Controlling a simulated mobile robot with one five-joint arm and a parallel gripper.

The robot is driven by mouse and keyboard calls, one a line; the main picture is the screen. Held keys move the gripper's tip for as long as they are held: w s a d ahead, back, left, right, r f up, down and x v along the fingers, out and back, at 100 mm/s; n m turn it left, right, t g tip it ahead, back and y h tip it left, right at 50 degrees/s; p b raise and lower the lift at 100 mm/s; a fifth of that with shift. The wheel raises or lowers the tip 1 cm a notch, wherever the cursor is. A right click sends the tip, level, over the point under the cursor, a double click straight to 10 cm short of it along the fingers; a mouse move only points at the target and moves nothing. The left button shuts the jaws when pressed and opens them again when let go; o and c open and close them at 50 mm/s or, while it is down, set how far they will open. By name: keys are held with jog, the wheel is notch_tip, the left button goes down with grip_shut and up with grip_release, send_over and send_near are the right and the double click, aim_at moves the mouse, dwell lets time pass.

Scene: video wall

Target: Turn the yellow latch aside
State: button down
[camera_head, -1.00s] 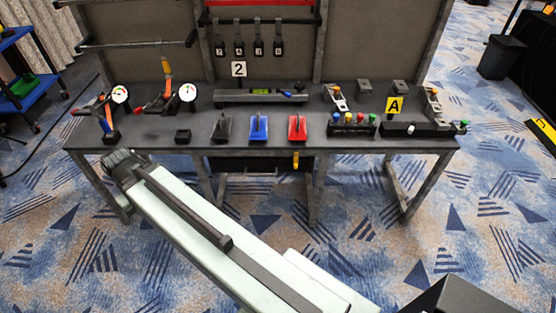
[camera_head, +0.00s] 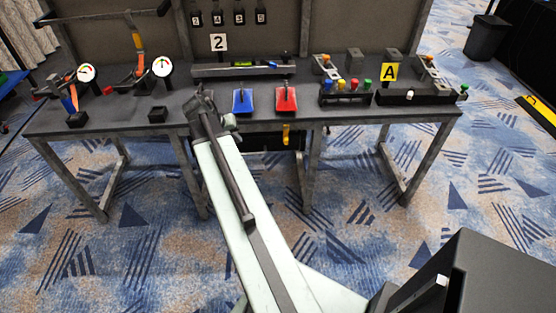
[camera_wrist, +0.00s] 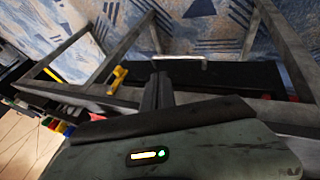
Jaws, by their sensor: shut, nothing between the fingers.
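The yellow latch (camera_head: 286,134) hangs upright at the front edge of the workbench, at the right end of a dark drawer (camera_head: 258,143). In the wrist view the latch (camera_wrist: 118,77) is left of my fingers, and the dark drawer (camera_wrist: 225,78) with a pale bar handle (camera_wrist: 180,58) lies beyond them. My gripper (camera_head: 203,103) is at the bench's front edge, left of the latch and apart from it. In the wrist view my gripper (camera_wrist: 157,88) is shut and empty. My arm hides the drawer's left part in the head view.
The workbench top (camera_head: 300,117) holds a blue block (camera_head: 242,101), a red block (camera_head: 286,99) and a row of coloured knobs (camera_head: 346,92) near the front. Bench legs (camera_head: 310,170) stand below. The carpet in front is free.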

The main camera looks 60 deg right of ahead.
aim_at(286, 136)
jog(key=s+d+f+m, duration=0.1)
jog(key=s+d, duration=0.3)
jog(key=d, duration=0.3)
jog(key=shift+f+m+g+h+b, duration=0.2)
jog(key=shift+m+g+h+b, duration=0.2)
jog(key=shift+b, duration=0.05)
jog(key=shift+s, duration=0.1)
jog(key=shift+s+d+f+b, duration=0.8)
jog(key=shift+d+f+b, duration=0.55)
jog(key=shift+s+d+f+b, duration=0.85)
jog(key=shift+d+f+b, duration=0.45)
jog(key=shift+d, duration=0.05)
jog(key=shift+s+d+f+b, duration=0.8)
jog(key=shift+d+f+b, duration=0.55)
